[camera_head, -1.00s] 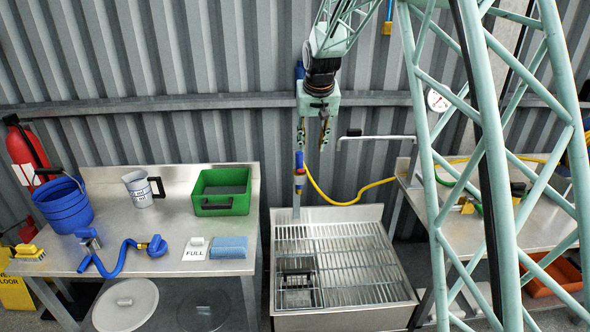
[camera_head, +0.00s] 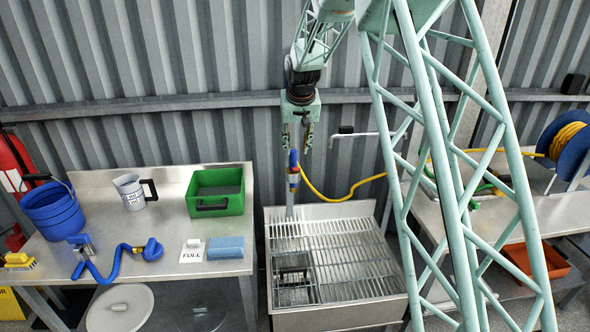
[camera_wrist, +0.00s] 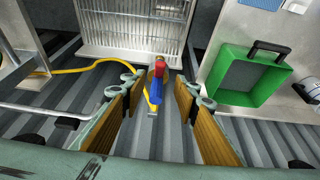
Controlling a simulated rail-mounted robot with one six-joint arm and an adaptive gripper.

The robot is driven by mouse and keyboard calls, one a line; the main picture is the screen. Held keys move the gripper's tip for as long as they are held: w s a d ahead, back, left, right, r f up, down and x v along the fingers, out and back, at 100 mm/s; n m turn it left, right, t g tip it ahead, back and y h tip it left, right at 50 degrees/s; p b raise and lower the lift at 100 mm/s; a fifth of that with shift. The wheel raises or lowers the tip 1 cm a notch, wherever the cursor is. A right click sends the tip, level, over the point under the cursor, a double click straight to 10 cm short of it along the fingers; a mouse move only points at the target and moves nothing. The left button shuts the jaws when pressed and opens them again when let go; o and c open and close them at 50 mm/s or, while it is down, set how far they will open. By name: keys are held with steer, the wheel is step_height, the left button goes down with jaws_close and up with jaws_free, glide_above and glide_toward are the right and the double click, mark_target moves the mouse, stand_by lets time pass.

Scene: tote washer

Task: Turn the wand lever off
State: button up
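The wand (camera_head: 293,172), blue with a red band, stands upright on a grey post at the back left of the sink grate. A yellow hose runs from it to the right. It also shows in the wrist view (camera_wrist: 158,72), seen between and beyond my fingers. I cannot make out a separate lever or its position. My gripper (camera_head: 297,142) is open and empty, pointing down just above the wand's top. In the wrist view my two fingers (camera_wrist: 158,98) are spread on either side of the wand's line, with no clear contact.
A wall pipe with a black handle (camera_head: 346,130) is right of my gripper. The left table holds a green bin (camera_head: 215,206), a blue bucket (camera_head: 54,208), a jug (camera_head: 131,191) and a blue hose piece (camera_head: 108,272). The sink grate (camera_head: 350,255) has a small dark frame on it.

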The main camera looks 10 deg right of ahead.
mark_target(295, 169)
steer(key=shift+p+x, duration=0.3)
steer(key=shift+x, duration=6.45)
steer(key=shift+f, duration=0.1)
jaws_close()
